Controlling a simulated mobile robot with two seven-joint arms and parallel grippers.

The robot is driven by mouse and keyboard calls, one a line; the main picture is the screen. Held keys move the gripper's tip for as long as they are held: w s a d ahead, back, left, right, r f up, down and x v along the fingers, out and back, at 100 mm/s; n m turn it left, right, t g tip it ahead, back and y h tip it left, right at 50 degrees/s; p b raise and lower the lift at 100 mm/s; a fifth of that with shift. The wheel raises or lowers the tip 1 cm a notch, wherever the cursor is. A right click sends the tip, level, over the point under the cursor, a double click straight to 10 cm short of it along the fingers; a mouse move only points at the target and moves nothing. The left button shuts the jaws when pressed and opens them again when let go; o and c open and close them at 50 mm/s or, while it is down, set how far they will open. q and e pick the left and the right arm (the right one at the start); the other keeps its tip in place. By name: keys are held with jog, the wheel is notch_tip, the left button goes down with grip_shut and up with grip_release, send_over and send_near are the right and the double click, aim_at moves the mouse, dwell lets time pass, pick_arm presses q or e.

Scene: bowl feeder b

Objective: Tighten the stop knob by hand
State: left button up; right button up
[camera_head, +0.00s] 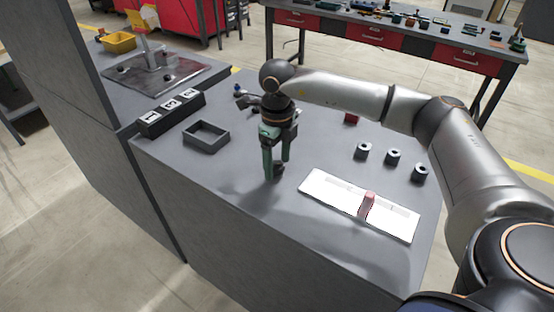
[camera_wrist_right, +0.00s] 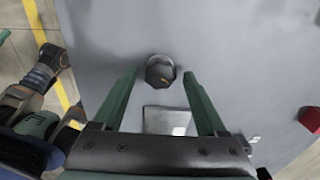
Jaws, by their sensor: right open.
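A dark round knob, which I take to be the stop knob (camera_head: 279,172), stands on the grey worktop near its front edge. In the right wrist view the open fingers (camera_wrist_right: 160,76) lie on either side of the knob, with visible gaps. The head view does not clearly show how far the fingertips reach down beside it.
A white plate (camera_head: 320,190) with a pink upright piece (camera_head: 367,206) lies to the right. Several grey cylinders (camera_head: 393,157) and a red block (camera_head: 351,118) stand behind. A dark open tray (camera_head: 206,137) and numbered blocks (camera_head: 172,114) are left. The worktop's front-left is clear.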

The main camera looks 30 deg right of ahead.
grip_shut()
dwell(0.4)
jog(key=shift+m, duration=0.5)
jog(key=m, duration=0.3)
jog(key=m+p, duration=0.1)
jog(key=m, duration=0.3)
jog(key=shift+a+r, duration=0.1)
jog(key=m, duration=0.5)
jog(key=shift+w+p, duration=0.1)
jog(key=shift+p, duration=0.3)
jog(key=shift+m+p, duration=0.4)
jog(key=shift+m, duration=1.6)
jog(key=shift+w, duration=0.1)
